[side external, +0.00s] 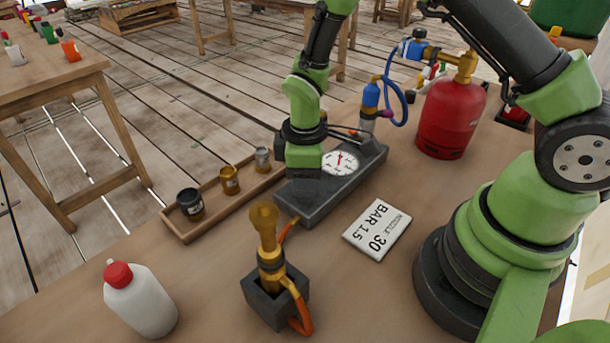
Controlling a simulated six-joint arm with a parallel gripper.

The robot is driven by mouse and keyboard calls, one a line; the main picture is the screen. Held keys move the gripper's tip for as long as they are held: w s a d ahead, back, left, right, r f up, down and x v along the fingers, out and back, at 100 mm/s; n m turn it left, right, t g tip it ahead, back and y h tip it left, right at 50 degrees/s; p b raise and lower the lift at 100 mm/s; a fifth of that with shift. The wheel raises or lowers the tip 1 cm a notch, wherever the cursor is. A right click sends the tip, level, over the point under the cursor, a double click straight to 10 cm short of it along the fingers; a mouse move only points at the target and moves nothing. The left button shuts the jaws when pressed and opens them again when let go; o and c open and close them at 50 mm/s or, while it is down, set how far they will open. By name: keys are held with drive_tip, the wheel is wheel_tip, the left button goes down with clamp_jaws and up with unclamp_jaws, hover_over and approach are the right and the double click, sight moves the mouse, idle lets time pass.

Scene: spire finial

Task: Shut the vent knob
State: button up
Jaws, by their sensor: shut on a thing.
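A dark grey control box (345,188) with a round white dial (340,163) and red needle lies on the table in the side external view. My gripper (303,178) is down at the box's top, just left of the dial. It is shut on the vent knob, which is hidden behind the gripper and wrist. How far the knob is turned cannot be seen.
A red gas cylinder (450,118) and a blue hose (400,100) stand behind the box. A wooden tray (210,205) with small pots lies left. A brass torch in a dark holder (258,300), a white bottle (142,300) and a card (377,229) stand or lie in front.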

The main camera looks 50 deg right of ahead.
drive_tip(key=m, duration=0.4)
drive_tip(key=shift+m, duration=0.4)
idle(0.4)
drive_tip(key=o, duration=0.9)
drive_tip(key=shift+o, duration=0.2)
drive_tip(key=shift+r, duration=0.1)
wheel_tip(320, 180, up, 10)
